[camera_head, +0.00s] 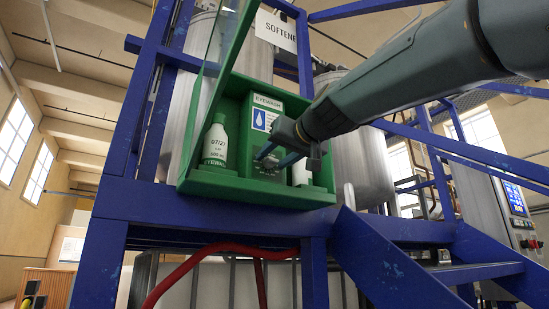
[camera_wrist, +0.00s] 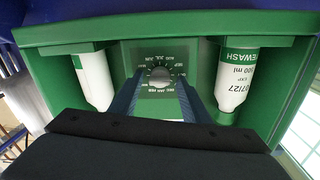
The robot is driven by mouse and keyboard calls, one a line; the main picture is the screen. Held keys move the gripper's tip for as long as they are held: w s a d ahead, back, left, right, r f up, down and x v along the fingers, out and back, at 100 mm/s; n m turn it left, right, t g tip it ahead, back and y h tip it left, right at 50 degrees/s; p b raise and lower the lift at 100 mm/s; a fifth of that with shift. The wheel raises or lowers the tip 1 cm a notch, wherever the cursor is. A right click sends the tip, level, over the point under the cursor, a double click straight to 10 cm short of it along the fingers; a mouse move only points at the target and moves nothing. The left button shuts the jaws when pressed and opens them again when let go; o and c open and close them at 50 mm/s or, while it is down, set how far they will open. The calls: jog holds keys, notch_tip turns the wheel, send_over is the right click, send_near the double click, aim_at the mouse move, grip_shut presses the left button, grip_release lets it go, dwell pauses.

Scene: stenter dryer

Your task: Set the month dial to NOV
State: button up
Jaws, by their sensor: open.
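The month dial (camera_wrist: 160,75) is a small round dark knob with a grey centre on a green plate, ringed by white month labels, in the middle of the wrist view. The labels are too small to read surely, and I cannot tell which month the dial is set to. My gripper (camera_wrist: 159,88) is open, its two dark fingers to the left and right of the dial in that view. I cannot tell whether either finger touches it. In the head view my gripper (camera_head: 268,157) reaches into the green eyewash box (camera_head: 208,186); the dial cannot be made out there.
A white eyewash bottle (camera_head: 215,146) stands left of my gripper in the head view; a second bottle (camera_head: 300,173) is partly hidden by my arm. A clear lid (camera_head: 220,55) stands raised. Blue frame beams (camera_head: 335,12) surround the box.

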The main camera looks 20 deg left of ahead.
jog(key=c, duration=1)
jog(key=shift+m, duration=0.3)
jog(key=shift+d+m+p, duration=0.1)
jog(key=shift+m+p, duration=1.2)
jog(key=shift+m, duration=1.2)
jog(key=o, duration=1)
